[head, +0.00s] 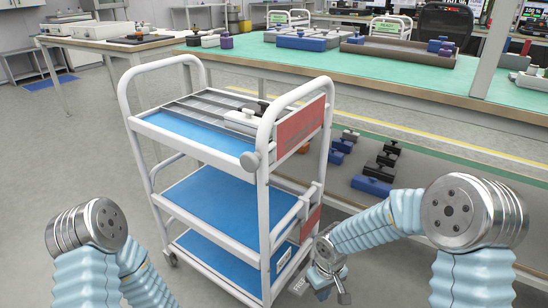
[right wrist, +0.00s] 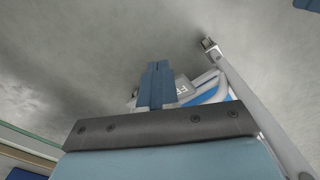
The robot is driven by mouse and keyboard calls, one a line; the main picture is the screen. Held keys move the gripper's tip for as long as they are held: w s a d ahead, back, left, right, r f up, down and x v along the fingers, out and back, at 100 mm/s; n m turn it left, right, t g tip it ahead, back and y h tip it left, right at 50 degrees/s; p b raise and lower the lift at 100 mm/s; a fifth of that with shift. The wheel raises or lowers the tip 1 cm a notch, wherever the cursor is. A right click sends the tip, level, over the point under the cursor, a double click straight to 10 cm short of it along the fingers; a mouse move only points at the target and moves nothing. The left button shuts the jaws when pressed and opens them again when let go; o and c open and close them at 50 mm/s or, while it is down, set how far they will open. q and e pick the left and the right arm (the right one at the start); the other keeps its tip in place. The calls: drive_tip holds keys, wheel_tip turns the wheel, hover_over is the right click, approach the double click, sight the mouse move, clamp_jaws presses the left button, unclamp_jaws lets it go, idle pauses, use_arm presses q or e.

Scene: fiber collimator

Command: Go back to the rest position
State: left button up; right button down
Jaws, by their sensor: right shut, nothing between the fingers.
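My right gripper (head: 342,288) hangs low in the head view, right of the trolley's lower end and above the floor. In the right wrist view its blue fingers (right wrist: 157,82) are together, with nothing between them. My left arm shows at the lower left of the head view, but its gripper does not show. A white-railed trolley (head: 140,127) with blue shelves stands between the arms. A light grey fixture (head: 243,122) with a small knob lies on its top shelf, by a dark grey slotted holder (head: 200,104).
A green-topped workbench (head: 390,76) with trays and small parts stands behind. The trolley frame is close to the right gripper. Grey floor (head: 60,150) is open at the left.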

drive_tip(key=s+f+m+y, duration=0.4)
drive_tip(key=s+f+m, duration=0.3)
drive_tip(key=s+f, duration=0.7)
wheel_tip(320, 180, up, 12)
drive_tip(key=a+p, duration=0.1)
drive_tip(key=p, duration=1.1)
drive_tip(key=shift+a+r+t+p, duration=0.15)
drive_tip(key=shift+r+t+p, duration=0.1)
drive_tip(key=shift+t+p, duration=0.15)
